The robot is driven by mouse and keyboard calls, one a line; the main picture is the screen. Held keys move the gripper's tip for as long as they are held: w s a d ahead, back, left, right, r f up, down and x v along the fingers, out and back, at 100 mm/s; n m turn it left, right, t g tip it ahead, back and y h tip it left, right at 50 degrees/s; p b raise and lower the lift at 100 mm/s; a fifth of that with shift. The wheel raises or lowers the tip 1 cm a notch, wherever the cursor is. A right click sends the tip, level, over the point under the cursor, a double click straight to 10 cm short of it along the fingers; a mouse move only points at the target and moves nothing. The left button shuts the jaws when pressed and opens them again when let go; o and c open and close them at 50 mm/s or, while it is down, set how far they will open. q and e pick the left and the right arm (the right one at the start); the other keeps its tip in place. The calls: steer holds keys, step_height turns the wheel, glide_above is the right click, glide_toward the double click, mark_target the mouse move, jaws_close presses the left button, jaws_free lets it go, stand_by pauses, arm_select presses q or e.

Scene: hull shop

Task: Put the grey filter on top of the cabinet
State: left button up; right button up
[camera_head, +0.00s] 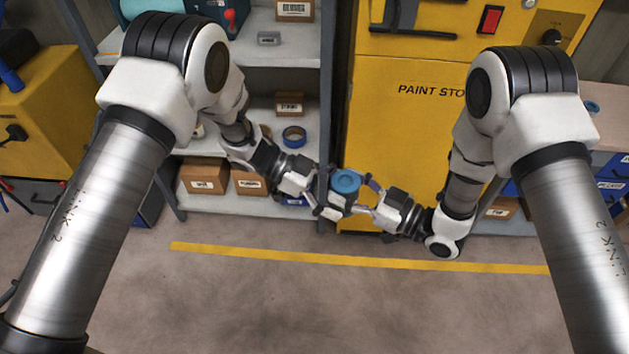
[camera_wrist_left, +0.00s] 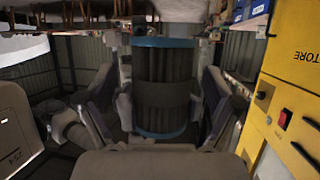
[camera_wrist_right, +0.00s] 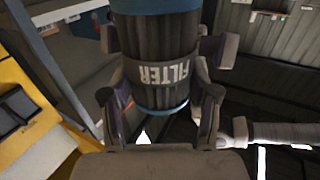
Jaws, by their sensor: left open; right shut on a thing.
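The yellow PAINT STORE cabinet (camera_head: 395,135) stands behind the grippers. Its top is not clearly visible in the head view.
A grey shelf unit (camera_head: 265,53) left of the cabinet holds boxes, a blue tape roll (camera_head: 293,136) and a small grey block (camera_head: 269,38). A yellow floor line (camera_head: 300,256) runs in front. A yellow machine (camera_head: 40,110) stands far left. The near floor is clear.

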arm_select(q)
steer(key=shift+x, duration=0.8)
steer(key=c, duration=1.3)
arm_select(e)
steer(key=o, duration=1.3)
